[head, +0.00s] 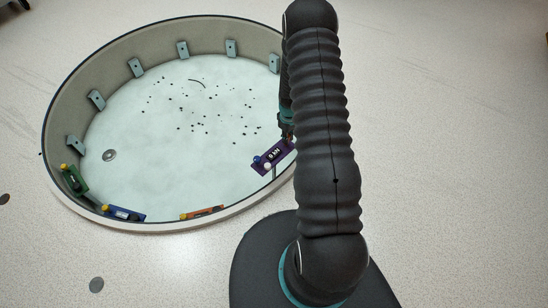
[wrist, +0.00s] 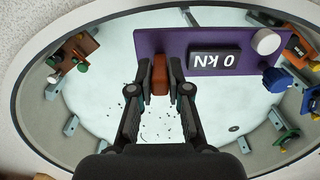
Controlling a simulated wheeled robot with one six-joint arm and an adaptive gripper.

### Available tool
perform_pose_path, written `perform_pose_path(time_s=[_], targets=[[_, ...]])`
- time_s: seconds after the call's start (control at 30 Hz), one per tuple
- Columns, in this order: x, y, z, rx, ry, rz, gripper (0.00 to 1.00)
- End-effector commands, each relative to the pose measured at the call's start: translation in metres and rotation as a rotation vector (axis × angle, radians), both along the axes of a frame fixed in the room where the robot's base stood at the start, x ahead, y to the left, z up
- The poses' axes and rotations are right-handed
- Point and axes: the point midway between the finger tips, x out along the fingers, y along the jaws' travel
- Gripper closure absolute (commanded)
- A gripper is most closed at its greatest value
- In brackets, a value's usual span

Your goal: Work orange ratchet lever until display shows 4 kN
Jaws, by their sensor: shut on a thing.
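A purple panel (head: 264,168) stands at the right side of the round pit in the head view, partly behind my arm. In the wrist view the purple panel (wrist: 178,40) carries a dark display (wrist: 214,60), which appears upside down and reads 0 kN. My gripper (wrist: 160,82) is shut on the orange-brown ratchet lever (wrist: 160,70) at the panel's lower edge, one finger on each side. A white knob (wrist: 265,41) and a blue knob (wrist: 275,80) sit at the panel's right end. In the head view the lever is hidden and the gripper is mostly covered by my arm.
The pit's pale wall (head: 95,75) carries several grey brackets (head: 183,49). Green (head: 76,180), blue (head: 124,214) and orange (head: 203,212) panels sit along the near rim. Small dark bits are scattered over the pit floor. The floor outside is mostly clear.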

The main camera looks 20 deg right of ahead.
Motion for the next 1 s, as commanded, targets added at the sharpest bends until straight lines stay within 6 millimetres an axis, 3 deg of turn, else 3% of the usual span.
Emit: perform_pose_path(time_s=[1.0], targets=[[-0.017,-0.008,-0.007,0.000,0.002,-0.001,1.00]])
